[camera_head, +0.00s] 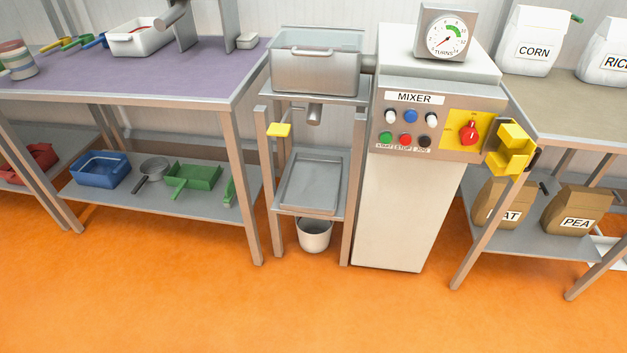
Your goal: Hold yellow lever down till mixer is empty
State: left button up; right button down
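The mixer's white cabinet (395,210) stands right of centre, with a labelled panel of knobs and buttons (408,130) and a red switch (469,133) on a yellow plate. A steel mixer trough (316,68) sits on the frame to its left; its contents cannot be made out. A short spout (315,114) hangs under it. A small yellow lever (279,130) sticks out at the left below the trough. A steel tray (310,182) lies on the shelf below the spout and looks empty. Neither of my grippers is in view.
A yellow block-shaped fitting (510,151) juts from the cabinet's right side. A dial marked TURNS (446,34) stands on top. A white bucket (314,235) is under the tray shelf. A purple-topped table (170,75) stands left, a bench with sacks (540,40) right. The orange floor (200,305) in front is clear.

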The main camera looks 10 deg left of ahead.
aim_at(281, 129)
jog(key=i+u, duration=0.15)
jog(key=u, duration=0.5)
jog(key=i+l+u, duration=0.3)
jog(key=i+l, duration=0.15)
jog(key=i+l+u, duration=0.3)
jog(key=i+l, duration=0.35)
jog(key=l, duration=0.15)
